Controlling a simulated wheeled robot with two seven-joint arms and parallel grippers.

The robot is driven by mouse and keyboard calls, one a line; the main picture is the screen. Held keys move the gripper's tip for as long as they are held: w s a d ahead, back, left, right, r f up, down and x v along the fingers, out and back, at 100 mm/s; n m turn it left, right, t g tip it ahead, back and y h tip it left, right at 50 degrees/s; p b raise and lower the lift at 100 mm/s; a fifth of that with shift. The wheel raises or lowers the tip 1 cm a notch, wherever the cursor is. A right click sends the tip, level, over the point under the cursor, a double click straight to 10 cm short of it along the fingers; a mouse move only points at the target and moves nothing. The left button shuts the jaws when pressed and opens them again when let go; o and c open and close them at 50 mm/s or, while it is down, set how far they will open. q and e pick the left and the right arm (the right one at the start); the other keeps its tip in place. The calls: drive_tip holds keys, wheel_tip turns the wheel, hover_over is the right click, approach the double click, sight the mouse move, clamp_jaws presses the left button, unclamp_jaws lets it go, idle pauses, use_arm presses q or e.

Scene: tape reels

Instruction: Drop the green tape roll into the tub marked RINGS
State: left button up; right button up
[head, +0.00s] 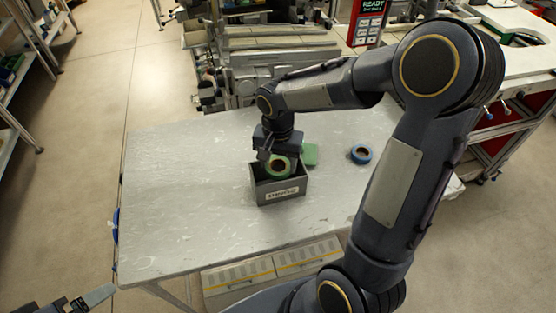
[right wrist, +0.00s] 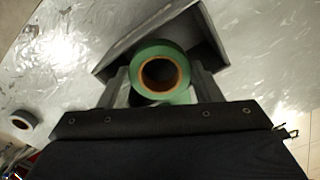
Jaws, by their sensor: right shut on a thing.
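The green tape roll (head: 278,176) is held between the fingers of my right gripper (head: 273,159), at the mouth of the dark grey tub (head: 263,191) with a white label reading RINGS. In the right wrist view the green roll (right wrist: 184,75) sits between both fingers of the right gripper (right wrist: 160,82), its brown core facing the camera. The tub (right wrist: 125,60) shows behind it. How far the roll is below the rim is hard to tell. Part of my left gripper (head: 97,295) shows at the bottom left corner, its jaw state unclear.
A green flat thing (head: 310,154) lies just behind the tub, partly hidden. The table's left half is clear. Machinery (head: 265,70) stands beyond the far edge.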

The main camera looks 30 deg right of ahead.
drive_tip(key=o, duration=1)
drive_tip(key=shift+o, duration=0.2)
wheel_tip(320, 180, up, 8)
drive_tip(key=shift+f, duration=0.15)
